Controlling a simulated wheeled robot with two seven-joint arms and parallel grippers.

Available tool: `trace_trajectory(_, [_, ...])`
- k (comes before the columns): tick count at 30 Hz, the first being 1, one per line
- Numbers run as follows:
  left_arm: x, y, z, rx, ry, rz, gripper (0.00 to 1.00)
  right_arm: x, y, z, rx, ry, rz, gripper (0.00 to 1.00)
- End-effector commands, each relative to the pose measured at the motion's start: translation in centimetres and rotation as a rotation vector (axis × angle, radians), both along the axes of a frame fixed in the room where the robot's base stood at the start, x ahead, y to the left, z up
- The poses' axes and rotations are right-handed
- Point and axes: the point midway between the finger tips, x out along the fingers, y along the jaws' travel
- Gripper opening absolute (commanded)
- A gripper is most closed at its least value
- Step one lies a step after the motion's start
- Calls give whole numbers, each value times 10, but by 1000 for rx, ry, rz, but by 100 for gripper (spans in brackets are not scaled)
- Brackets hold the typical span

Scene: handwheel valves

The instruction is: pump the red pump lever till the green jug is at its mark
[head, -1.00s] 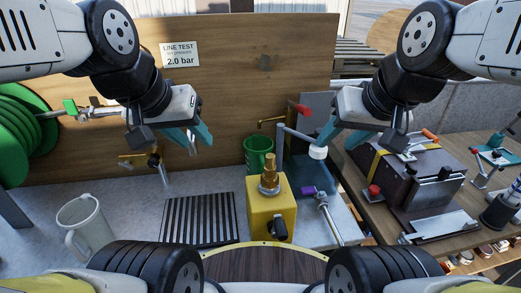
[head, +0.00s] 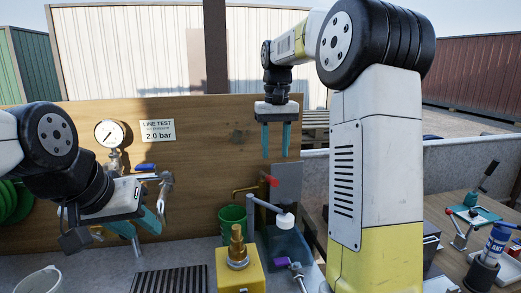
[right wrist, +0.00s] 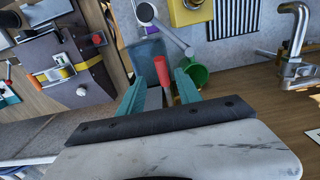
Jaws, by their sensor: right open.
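The red pump lever (head: 270,181) stands by the grey panel behind the bench. In the right wrist view its red grip (right wrist: 162,72) lies between my fingers in the picture. The green jug (head: 233,218) stands just left of it, below a brass spout (head: 243,190); it also shows in the right wrist view (right wrist: 197,78), partly behind a finger. I cannot make out its mark or level. My right gripper (head: 275,152) is open and empty, fingers down, above the lever. My left gripper (head: 146,240) is open and empty at the left, over the bench.
A yellow block with a brass fitting (head: 236,262) stands in front of the jug. A grey arm with a white end (head: 284,220) crosses above a blue-grey bin (head: 290,248). A gauge (head: 109,133) and a 2.0 bar sign (head: 158,131) are on the wooden board.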

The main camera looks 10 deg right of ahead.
Motion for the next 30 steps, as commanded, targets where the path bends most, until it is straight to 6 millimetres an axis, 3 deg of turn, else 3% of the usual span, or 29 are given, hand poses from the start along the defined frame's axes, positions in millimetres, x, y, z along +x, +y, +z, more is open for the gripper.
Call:
trace_trajectory(8, [0,0,0,0,0,0,36,5,0,-13,-8,14,-2,41])
trace_trajectory(28, [0,0,0,0,0,0,36,4,0,-92,-7,13,-2,41])
trace_trajectory(30, [0,0,0,0,0,0,36,5,0,-90,-7,10,-2,41])
